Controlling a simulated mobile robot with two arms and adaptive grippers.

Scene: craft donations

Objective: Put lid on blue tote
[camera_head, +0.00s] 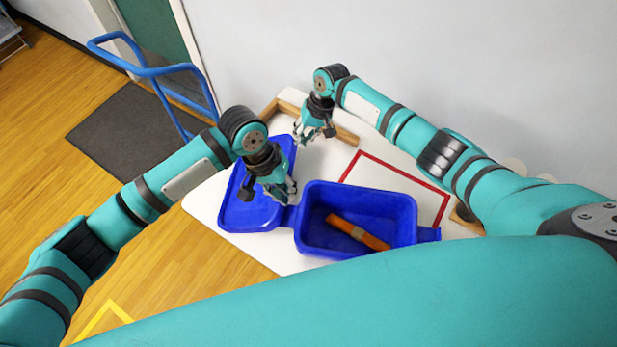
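The blue tote (313,240) stands open on the white table, with an orange rolled item (357,232) lying inside it. The blue lid (245,213) lies on the table to the left of the tote, its near right side close to the tote's left handle. My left gripper (284,195) is over the right part of the lid and hides some of it; I cannot tell whether it touches the lid or how its fingers stand. My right gripper (309,138) hangs behind and right of the lid's far end, pointing down; its fingers look apart with nothing between them.
A red outline (392,166) is marked behind the tote. A blue trolley handle (150,72) stands left of the table. A wall closes off the back.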

